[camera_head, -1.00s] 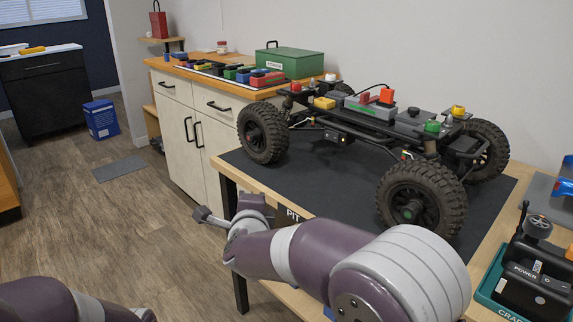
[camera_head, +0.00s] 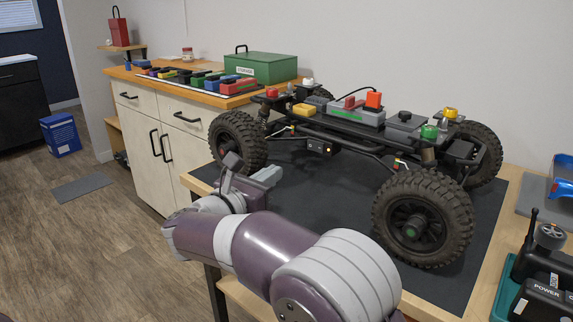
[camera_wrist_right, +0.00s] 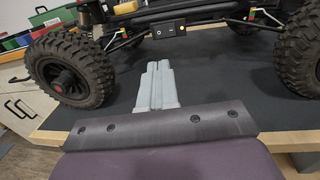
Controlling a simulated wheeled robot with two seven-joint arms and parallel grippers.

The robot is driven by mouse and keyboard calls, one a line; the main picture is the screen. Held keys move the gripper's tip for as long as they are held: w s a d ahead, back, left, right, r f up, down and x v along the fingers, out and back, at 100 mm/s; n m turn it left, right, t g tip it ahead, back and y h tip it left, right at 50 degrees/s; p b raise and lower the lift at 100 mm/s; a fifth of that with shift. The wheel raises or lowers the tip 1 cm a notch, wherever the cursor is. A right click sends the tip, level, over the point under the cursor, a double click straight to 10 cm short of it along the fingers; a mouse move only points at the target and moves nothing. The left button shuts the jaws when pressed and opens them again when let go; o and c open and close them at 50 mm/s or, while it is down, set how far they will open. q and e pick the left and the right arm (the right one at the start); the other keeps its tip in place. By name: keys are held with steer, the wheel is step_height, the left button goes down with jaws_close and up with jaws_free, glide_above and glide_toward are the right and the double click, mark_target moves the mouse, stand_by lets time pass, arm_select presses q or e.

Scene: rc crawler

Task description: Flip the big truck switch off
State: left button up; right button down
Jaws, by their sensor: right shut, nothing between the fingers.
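The big truck (camera_head: 345,125) is a crawler chassis with large black tyres, standing on a dark mat (camera_head: 300,190) on the workbench. A small black switch box (camera_head: 319,147) sits low on its near side, between the wheels. In the right wrist view the box (camera_wrist_right: 168,30) shows a small rocker with a light mark; its on or off position is too small to tell. My right gripper (camera_head: 268,174) is shut and empty above the mat's near left part, short of the box. Its grey fingers (camera_wrist_right: 159,75) point toward the truck in the wrist view. My left gripper is out of view.
The truck's near tyres (camera_head: 424,218) and (camera_head: 238,140) stand either side of the box. A controller (camera_head: 545,260) in a teal tray is at the right. A green case (camera_head: 260,68) and several coloured packs stand on the back-left counter. The mat between the wheels is clear.

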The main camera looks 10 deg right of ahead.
mark_target(311, 148)
arm_select(q)
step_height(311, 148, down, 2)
steer(key=shift+b, duration=0.9)
arm_select(e)
steer(key=x, duration=1.3)
